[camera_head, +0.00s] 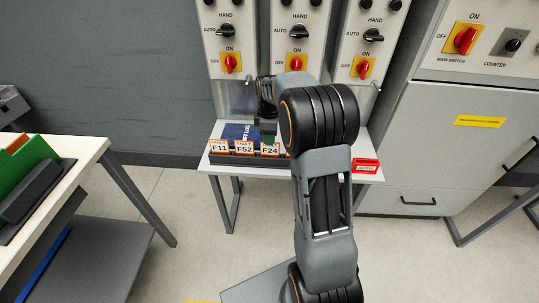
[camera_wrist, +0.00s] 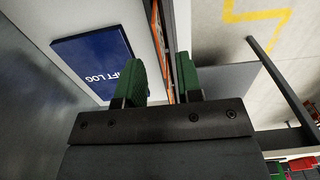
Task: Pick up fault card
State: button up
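Three white fault cards with orange tops stand in a row in a dark holder (camera_head: 230,159) on a small white table: F11 (camera_head: 219,147), F52 (camera_head: 243,147) and F24 (camera_head: 268,149). My gripper (camera_head: 267,130) is at the F24 end of the row, partly hidden by my arm. In the wrist view my gripper (camera_wrist: 163,78) has its two green-padded fingers apart. A thin orange-edged card (camera_wrist: 160,38) shows edge-on beyond the gap between them. I cannot tell whether its edge reaches between the pads. No grip on it is visible.
Switch panels (camera_head: 297,40) rise behind. Another table (camera_head: 85,150) with folders is at left.

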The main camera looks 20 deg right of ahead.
aim_at(270, 148)
jog(key=shift+d+f+b, duration=0.1)
jog(key=shift+f+b, duration=0.25)
jog(key=shift+f, duration=2.8)
grip_shut()
